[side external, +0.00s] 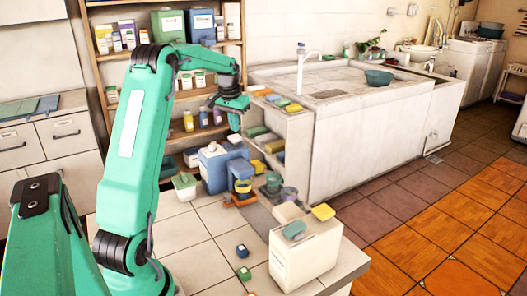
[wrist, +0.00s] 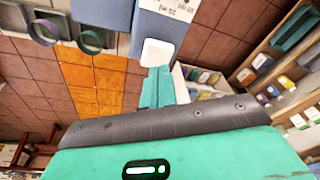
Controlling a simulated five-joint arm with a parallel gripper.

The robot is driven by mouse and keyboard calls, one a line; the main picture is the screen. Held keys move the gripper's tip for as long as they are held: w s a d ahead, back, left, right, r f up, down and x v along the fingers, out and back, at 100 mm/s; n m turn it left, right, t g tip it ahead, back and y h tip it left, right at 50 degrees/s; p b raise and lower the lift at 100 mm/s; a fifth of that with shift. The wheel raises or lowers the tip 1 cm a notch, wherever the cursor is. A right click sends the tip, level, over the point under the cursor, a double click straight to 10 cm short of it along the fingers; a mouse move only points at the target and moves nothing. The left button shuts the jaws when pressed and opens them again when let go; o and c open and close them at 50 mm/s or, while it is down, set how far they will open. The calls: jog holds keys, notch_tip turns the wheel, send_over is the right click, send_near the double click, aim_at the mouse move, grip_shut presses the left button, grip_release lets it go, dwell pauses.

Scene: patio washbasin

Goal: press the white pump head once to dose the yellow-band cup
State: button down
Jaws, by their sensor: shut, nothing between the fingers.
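The white pump head (wrist: 157,52) shows in the wrist view as a rounded white square beside the blue dispenser body (wrist: 160,22). My gripper (wrist: 157,72) is shut and empty, with its green fingertips at the near edge of the pump head in that view. I cannot tell whether they touch it. In the side view my gripper (side external: 234,112) points down above the blue dispenser (side external: 215,168). The yellow-band cup (side external: 243,187) stands in front of the dispenser on an orange base. In the wrist view I cannot pick out its yellow band.
A green cup (side external: 273,182) and a purple-banded cup (side external: 289,195) stand to the right. A white box (side external: 300,255) with yellow and teal items is nearer. A white-and-green tub (side external: 185,186) is left of the dispenser. Shelves (side external: 165,90) stand behind. Tiles in front hold two small blocks.

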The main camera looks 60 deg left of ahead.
jog(key=shift+r, duration=2.7)
jog(key=s+d+r+m+t, duration=0.1)
jog(key=s+d+r, duration=0.15)
jog(key=d, duration=0.85)
jog(key=s+d+r+m+t, duration=0.1)
jog(key=s+d+r+m, duration=0.15)
jog(key=d, duration=0.95)
jog(key=s+d+f+m+t, duration=0.1)
jog(key=s+d+f, duration=0.2)
jog(key=s+d, duration=0.4)
jog(key=s+d+f+m+t+h, duration=0.1)
jog(key=s+d+f, duration=0.2)
jog(key=s+d, duration=0.4)
jog(key=shift+d, duration=0.2)
